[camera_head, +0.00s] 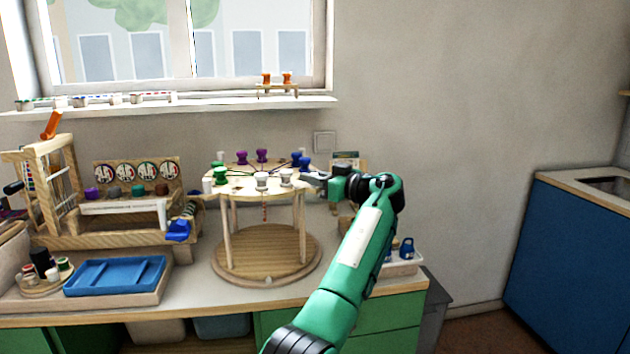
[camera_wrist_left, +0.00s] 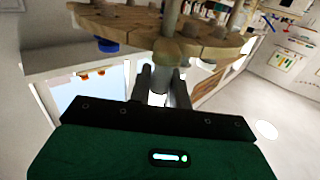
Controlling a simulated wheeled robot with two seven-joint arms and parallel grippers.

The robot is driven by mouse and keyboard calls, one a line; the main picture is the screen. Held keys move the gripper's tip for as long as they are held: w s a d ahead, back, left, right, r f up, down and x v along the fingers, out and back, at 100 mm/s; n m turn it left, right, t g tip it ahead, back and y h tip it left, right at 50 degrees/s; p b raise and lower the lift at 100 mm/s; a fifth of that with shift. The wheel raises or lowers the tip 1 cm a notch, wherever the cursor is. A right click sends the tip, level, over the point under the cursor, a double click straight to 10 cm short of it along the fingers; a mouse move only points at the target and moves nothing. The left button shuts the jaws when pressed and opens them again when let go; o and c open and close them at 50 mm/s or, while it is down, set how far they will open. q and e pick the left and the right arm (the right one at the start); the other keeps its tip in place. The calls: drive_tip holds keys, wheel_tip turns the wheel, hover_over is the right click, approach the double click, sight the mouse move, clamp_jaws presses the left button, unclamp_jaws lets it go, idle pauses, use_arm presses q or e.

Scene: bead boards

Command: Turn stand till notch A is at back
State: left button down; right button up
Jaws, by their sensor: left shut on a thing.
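The stand (camera_head: 267,251) has a round wooden base, upright legs and a round pale top (camera_head: 243,187) carrying several white, green, purple and blue bobbins. Cords run across the top toward its middle. My left gripper (camera_head: 313,181) is at the right side of the top, shut on a part of the stand at its rim. In the left wrist view, the closed fingers (camera_wrist_left: 164,86) hold a pale post-like piece beside the wooden disc (camera_wrist_left: 120,22). A blue bobbin (camera_wrist_left: 107,45) sticks out from that disc. Notch A cannot be made out. My right gripper is not in view.
A wooden loom (camera_head: 50,185) and a blue tray (camera_head: 115,275) stand left of the stand. A tray with small bottles (camera_head: 404,264) is to the right, partly behind my arm. The wall and window sill (camera_head: 190,106) are behind. Bare counter lies before the base.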

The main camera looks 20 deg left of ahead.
use_arm(q)
drive_tip(key=shift+w, duration=0.15)
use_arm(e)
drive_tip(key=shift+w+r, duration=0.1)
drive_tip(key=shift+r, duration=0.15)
use_arm(q)
drive_tip(key=c, duration=1.3)
unclamp_jaws()
drive_tip(key=shift+c, duration=0.2)
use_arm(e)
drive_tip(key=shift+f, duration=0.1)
use_arm(q)
drive_tip(key=shift+d, duration=0.1)
drive_tip(key=shift+d, duration=0.25)
drive_tip(key=v, duration=1.3)
drive_tip(key=shift+b, duration=0.3)
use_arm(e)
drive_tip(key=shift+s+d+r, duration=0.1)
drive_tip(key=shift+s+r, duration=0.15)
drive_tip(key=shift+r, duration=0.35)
use_arm(q)
drive_tip(key=shift+d, duration=0.1)
